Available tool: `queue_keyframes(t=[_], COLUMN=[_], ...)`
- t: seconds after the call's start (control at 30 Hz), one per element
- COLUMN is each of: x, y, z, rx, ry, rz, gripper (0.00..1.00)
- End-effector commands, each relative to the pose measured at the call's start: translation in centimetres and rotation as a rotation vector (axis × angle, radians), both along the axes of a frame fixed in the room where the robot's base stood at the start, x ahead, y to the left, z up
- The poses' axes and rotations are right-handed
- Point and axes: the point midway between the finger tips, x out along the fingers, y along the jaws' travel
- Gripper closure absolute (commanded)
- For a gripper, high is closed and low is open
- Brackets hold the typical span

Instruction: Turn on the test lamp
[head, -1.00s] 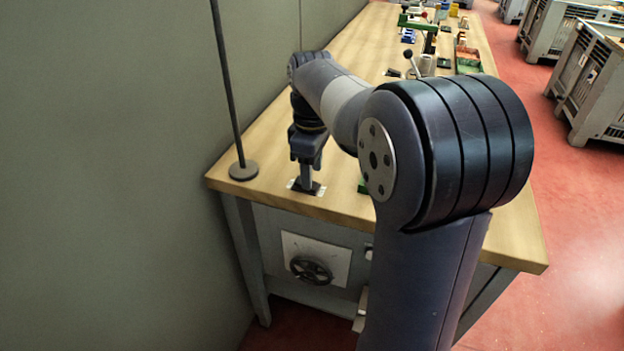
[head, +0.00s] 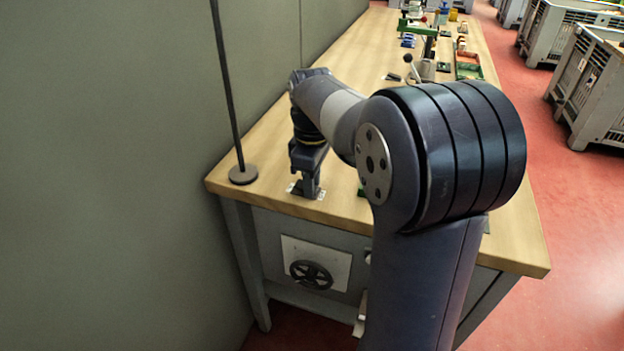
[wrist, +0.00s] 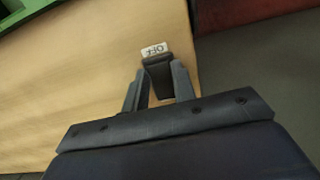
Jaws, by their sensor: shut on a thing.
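My gripper (head: 310,192) is low over the near left corner of the workbench, leaning. In the wrist view its fingers (wrist: 160,82) are closed around a small dark block (wrist: 158,66), which looks like a switch lever. A white label (wrist: 155,49) beyond the block seems to read OFF upside down. In the head view a small pale plate (head: 294,188) shows around the fingertips, and the block is hidden by the fingers. I cannot make out a test lamp for certain in either view.
A dark upright pole on a round base (head: 243,174) stands on the wooden bench (head: 262,150), left of my gripper. A handwheel (head: 311,274) is on the bench front. A ball-topped lever (head: 410,62) and several small items stand farther back. Grey crates (head: 595,95) stand right.

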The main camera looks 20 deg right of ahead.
Motion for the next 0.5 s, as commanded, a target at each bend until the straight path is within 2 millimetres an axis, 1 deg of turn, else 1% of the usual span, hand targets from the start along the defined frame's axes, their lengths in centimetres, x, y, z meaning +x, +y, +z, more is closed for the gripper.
queue_keyframes(t=[0.1, 0.27, 0.5], x=[-0.02, 0.04, 0.26], y=[0.02, 0.12, 0.46], z=[0.02, 0.33, 0.74], rx=[0.001, -0.016, -0.107], ry=[0.001, 0.017, 0.085], rz=[0.000, 0.000, 0.002], gripper=[0.97, 0.97, 0.97])
